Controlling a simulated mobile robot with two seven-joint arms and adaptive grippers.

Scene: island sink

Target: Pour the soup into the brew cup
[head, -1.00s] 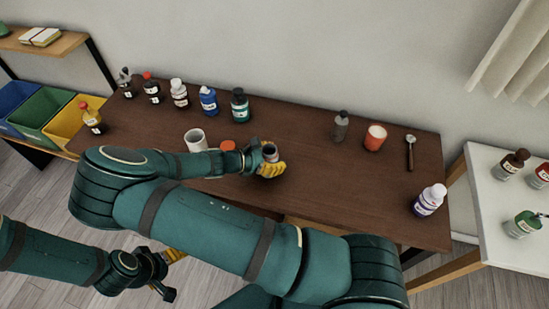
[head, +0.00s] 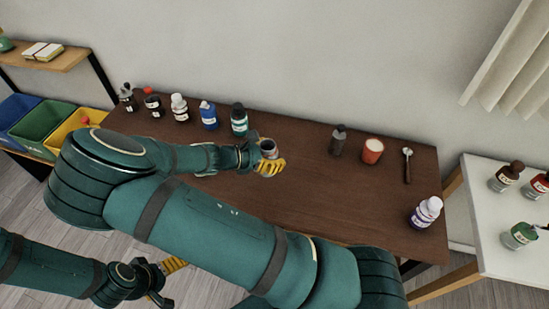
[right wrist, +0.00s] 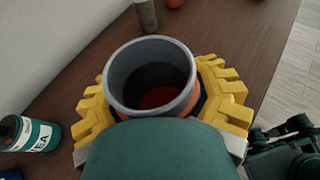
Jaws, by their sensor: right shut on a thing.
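My right gripper (head: 269,163) is shut around a round open container (head: 268,147) and holds it over the brown table. In the right wrist view the container (right wrist: 152,76) has a thick grey rim, orange on its outside and red contents low inside, which may be the soup. The yellow fingers sit on both sides of it. Its mouth faces the wrist camera. A white cup that showed earlier is now hidden behind my right arm, and I cannot tell whether it is the brew cup. My left gripper (head: 168,282) is low at the left, empty, its fingers apart.
Several bottles, including a green-labelled one (head: 239,120), line the table's back left. A grey bottle (head: 338,141), an orange-red cup (head: 372,151), a spoon (head: 407,165) and a white-purple bottle (head: 425,212) stand or lie right. The table (head: 310,190) is clear between.

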